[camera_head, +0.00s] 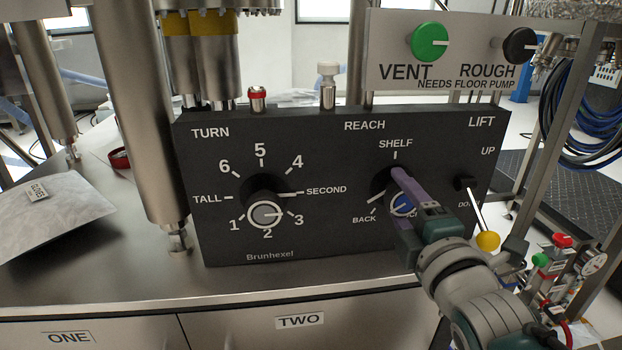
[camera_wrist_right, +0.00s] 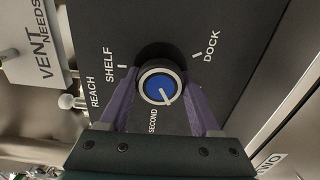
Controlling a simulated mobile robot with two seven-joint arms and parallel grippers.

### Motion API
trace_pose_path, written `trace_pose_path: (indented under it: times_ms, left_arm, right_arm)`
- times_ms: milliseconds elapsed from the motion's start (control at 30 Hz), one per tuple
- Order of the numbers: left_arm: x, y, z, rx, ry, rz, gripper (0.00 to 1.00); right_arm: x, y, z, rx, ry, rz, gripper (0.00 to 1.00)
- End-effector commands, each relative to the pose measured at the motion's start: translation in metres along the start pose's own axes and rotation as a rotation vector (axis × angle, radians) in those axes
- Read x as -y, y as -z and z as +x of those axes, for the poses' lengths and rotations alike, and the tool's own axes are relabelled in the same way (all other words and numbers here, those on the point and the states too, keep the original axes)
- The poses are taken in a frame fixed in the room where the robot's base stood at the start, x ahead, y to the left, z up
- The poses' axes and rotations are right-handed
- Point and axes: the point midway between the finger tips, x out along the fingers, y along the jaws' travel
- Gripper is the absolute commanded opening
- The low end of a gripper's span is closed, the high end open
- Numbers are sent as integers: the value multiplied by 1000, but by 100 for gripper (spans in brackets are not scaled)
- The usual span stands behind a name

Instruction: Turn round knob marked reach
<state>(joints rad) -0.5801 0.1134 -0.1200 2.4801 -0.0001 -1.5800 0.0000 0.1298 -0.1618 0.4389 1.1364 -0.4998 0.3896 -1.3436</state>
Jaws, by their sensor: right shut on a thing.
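The round reach knob (camera_head: 403,203) has a blue cap and sits on the dark panel below the word REACH, with SHELF above it and BACK at its lower left. My right gripper (camera_head: 398,204) is shut on it, one purple finger on each side. In the right wrist view the knob (camera_wrist_right: 152,86) shows between the fingers (camera_wrist_right: 160,91). The white line on its cap points down and right there, away from the SHELF and DOCK marks. In the head view the fingers partly hide the knob and the DOCK label. My left gripper is out of view.
The turn knob (camera_head: 265,214) is left of the reach knob on the same panel (camera_head: 330,245). The lift lever with a yellow ball (camera_head: 488,241) is close to the right of my gripper. A green vent knob (camera_head: 429,41) and a black rough knob (camera_head: 519,45) are above.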

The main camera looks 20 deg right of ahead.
Motion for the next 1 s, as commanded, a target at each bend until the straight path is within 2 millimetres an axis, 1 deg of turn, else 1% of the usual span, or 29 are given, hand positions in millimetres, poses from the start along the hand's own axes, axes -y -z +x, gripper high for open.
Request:
trace_pose_path:
  times_ms: [33,300,500,733,1000]
  left_arm:
    - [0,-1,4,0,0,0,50]
    - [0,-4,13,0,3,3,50]
    - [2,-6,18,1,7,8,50]
    - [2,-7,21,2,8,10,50]
    - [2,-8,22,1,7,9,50]
  right_arm:
    - [0,0,0,0,-5,-42,9]
    - [1,0,0,0,-5,-267,9]
    - [1,0,0,0,-5,-385,9]
    - [0,1,0,-1,-4,-463,9]
    - [0,1,0,-1,-4,-488,9]
